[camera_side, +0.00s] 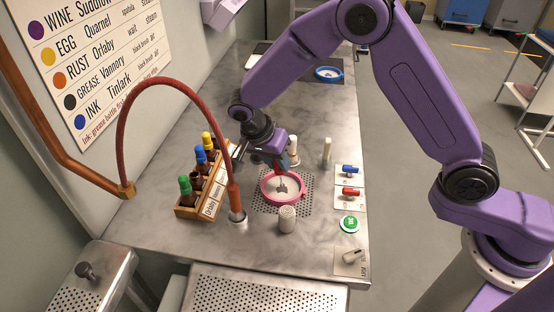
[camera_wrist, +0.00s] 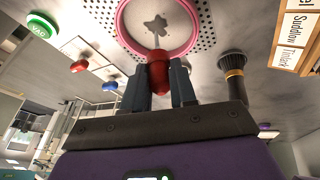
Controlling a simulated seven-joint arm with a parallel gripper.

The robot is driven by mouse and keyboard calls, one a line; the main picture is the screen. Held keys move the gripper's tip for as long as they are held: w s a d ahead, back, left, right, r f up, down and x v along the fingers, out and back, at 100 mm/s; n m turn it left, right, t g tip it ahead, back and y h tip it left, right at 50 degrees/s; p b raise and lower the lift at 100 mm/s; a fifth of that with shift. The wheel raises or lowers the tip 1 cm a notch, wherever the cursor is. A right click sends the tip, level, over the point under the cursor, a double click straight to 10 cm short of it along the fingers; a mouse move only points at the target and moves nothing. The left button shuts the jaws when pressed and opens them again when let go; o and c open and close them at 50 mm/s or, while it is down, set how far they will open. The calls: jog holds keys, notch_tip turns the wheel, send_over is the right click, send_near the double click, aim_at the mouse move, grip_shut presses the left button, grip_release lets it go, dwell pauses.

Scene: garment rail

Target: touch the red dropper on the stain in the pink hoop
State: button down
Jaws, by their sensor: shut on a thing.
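The pink hoop (camera_side: 265,196) lies on the perforated patch of the metal table, with white cloth inside it. A grey, irregular stain (camera_side: 282,188) shows on the cloth; it also shows in the wrist view (camera_wrist: 157,24). My gripper (camera_wrist: 158,80) is shut on the red dropper (camera_wrist: 158,76), whose thin tip points down at the cloth near the stain's edge. In the side view my gripper (camera_side: 281,163) is just above the hoop. I cannot tell whether the tip touches the cloth.
A wooden rack (camera_side: 187,213) of colour-capped bottles and a red hose (camera_side: 180,87) stand left. A ridged grey cylinder (camera_side: 287,219) is in front of the hoop. Blue (camera_side: 350,170) and red (camera_side: 350,191) pieces and a green button (camera_side: 349,224) lie right.

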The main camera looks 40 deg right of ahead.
jog(key=shift+f, duration=0.5)
dwell(0.8)
dwell(0.5)
jog(key=shift+r, duration=3.5)
